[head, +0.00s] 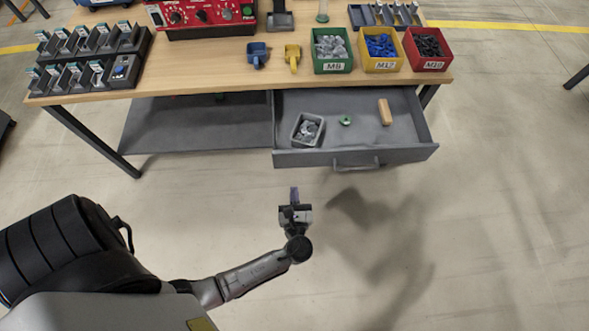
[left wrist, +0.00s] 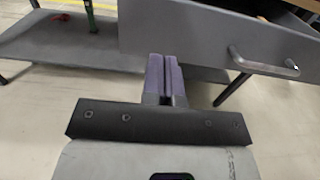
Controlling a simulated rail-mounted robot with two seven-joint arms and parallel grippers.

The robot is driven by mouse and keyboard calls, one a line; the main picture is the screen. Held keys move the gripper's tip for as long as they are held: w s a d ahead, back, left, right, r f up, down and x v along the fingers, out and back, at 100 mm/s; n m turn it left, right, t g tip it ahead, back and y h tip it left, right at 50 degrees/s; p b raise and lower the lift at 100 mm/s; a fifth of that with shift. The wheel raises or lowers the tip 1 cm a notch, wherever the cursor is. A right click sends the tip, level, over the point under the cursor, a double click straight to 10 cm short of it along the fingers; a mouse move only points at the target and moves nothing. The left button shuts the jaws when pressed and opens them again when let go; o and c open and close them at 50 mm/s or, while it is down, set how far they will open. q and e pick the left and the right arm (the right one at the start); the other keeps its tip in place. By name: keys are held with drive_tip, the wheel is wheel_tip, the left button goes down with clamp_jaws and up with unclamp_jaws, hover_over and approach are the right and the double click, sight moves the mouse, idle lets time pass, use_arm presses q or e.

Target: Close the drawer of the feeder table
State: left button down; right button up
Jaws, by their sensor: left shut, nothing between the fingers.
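The grey drawer (head: 300,158) of the feeder table (head: 200,80) is pulled out toward me. In it lie a small grey bin (head: 308,130) with parts, a green item (head: 346,121) and a wooden block (head: 385,112). Its bar handle (head: 358,165) is on the front panel, and the handle also shows at the right of the left wrist view (left wrist: 262,66). My left gripper (head: 294,194) is shut and empty, in front of the left part of the drawer front and apart from the handle. Whether its fingertips touch the panel cannot be told. My right gripper is not in view.
The tabletop holds green, yellow and red bins (head: 428,49), a red control box (head: 203,16) and black racks (head: 88,58). A grey lower shelf (head: 190,125) lies left of the drawer. The floor before the table is clear.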

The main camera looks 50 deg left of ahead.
sight(292, 158)
use_arm(q)
drive_tip(key=b+x, duration=0.1)
drive_tip(key=x, duration=0.8)
drive_tip(key=shift+w+a+b, duration=0.2)
drive_tip(key=shift+a+b, duration=0.1)
drive_tip(key=shift+b, duration=0.1)
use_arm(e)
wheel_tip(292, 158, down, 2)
